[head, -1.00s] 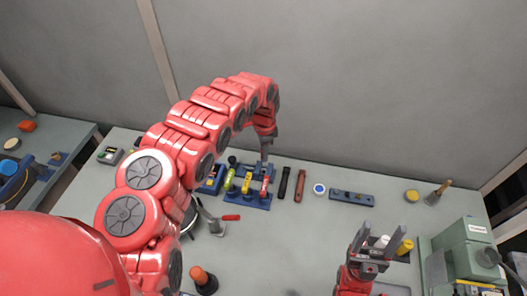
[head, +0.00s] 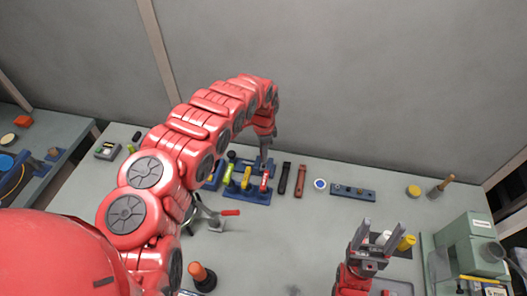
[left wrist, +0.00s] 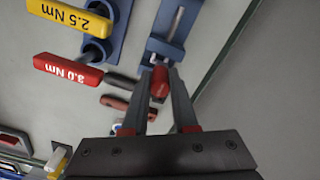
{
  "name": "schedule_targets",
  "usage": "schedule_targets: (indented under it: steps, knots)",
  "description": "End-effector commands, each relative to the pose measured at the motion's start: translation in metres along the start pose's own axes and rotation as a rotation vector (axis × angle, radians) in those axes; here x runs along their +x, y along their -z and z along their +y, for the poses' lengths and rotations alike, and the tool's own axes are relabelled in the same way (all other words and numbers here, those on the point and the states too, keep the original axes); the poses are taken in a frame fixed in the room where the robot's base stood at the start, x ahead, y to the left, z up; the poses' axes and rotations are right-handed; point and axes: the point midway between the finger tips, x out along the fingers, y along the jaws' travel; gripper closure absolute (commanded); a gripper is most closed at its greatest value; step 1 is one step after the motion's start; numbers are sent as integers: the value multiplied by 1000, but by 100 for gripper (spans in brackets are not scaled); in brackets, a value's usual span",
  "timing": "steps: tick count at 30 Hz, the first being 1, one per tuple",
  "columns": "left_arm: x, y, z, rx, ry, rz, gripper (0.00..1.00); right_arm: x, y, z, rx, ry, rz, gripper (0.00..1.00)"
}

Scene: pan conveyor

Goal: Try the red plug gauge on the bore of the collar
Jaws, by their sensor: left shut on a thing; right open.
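My left gripper (head: 265,158) is low over the back of the bench, at a blue holder (head: 248,168). In the left wrist view my left gripper (left wrist: 160,74) is shut on a small red piece (left wrist: 159,84), seemingly the red plug gauge. The blue holder (left wrist: 168,40) with metal pins lies just beyond the fingertips; I cannot tell whether the piece is clear of it. My right gripper (head: 379,233) is open and empty at the front right, above the bench. I cannot make out the collar for certain.
A rack of torque tools, with a yellow handle (left wrist: 68,15) and a red handle (left wrist: 68,69), stands close beside my left gripper. A blue bar (head: 353,192) lies to its right. A green machine (head: 465,245) stands at the right. The bench middle is fairly clear.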

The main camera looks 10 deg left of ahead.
Motion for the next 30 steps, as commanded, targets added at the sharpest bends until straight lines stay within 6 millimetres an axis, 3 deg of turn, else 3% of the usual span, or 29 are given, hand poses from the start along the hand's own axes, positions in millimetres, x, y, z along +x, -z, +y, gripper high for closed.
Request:
schedule_targets:
  steps: [19,30]
  knots:
    - [4,0,0,0,0,0,100,-3,0,0,0,0,0,36]
    - [17,0,0,0,-1,0,100,-11,-2,0,0,0,0,36]
